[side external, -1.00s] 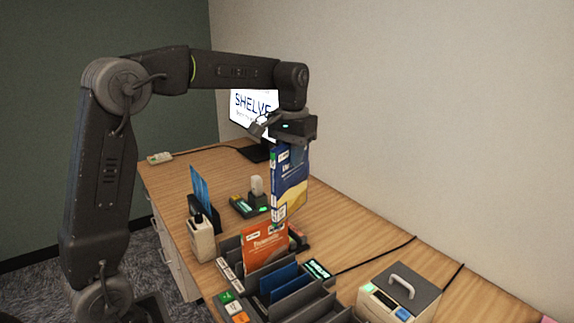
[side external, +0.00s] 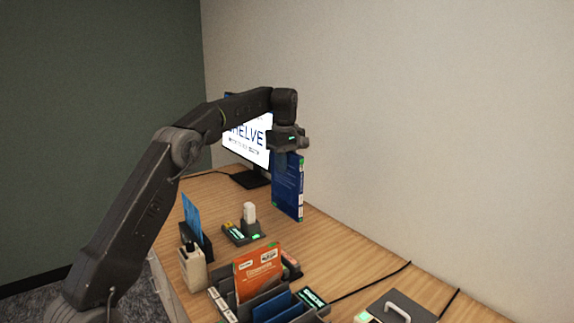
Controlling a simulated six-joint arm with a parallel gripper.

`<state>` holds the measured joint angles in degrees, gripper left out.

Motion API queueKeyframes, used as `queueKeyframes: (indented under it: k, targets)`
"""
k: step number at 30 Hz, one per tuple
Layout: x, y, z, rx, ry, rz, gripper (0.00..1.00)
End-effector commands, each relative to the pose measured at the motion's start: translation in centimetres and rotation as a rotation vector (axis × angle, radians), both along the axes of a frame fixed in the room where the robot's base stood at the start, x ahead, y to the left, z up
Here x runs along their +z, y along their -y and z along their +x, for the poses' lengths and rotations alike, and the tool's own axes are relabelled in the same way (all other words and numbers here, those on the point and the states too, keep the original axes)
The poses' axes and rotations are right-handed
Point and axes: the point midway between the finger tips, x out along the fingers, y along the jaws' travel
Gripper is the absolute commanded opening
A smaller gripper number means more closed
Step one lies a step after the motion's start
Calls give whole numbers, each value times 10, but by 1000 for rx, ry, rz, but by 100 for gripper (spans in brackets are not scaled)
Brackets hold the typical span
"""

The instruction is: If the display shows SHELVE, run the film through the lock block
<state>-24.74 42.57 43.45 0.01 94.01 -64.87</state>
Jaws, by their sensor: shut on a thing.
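The display (side external: 247,140) at the back shows large dark letters reading SHELVE, with the first letter partly covered by my arm. My gripper (side external: 287,152) is shut on the top edge of a blue film case (side external: 287,184). The case hangs upright above the desk, to the right of the display, with a broad blue face and its narrow edge at right showing. A low dark block (side external: 241,233) with green lights and a pale upright piece stands on the desk, left of and nearer than the case; I cannot tell whether it is the lock block.
A slotted dark rack (side external: 228,300) in front holds an orange case (side external: 258,272) and blue ones. A blue card (side external: 191,214) stands in a dark holder at left, near a pale bottle-like object (side external: 193,268). A handled box (side external: 398,306) sits front right. Desk space right of the blocks is clear.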

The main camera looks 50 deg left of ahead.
Motion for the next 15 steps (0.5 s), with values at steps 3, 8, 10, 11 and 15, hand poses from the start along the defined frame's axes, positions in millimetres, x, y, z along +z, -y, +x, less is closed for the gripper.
queueKeyframes:
  k: [3, 8, 10, 11, 15]
  targets:
    - [-10, -2, 1, 18, -2, -1, 0]
    - [-25, -1, 0, 16, -1, 0, 0]
    - [-37, -1, 0, 16, -3, -1, 0]
    - [-42, -1, 0, 16, -4, -2, 0]
    - [-70, -1, 0, 15, -4, -2, 0]
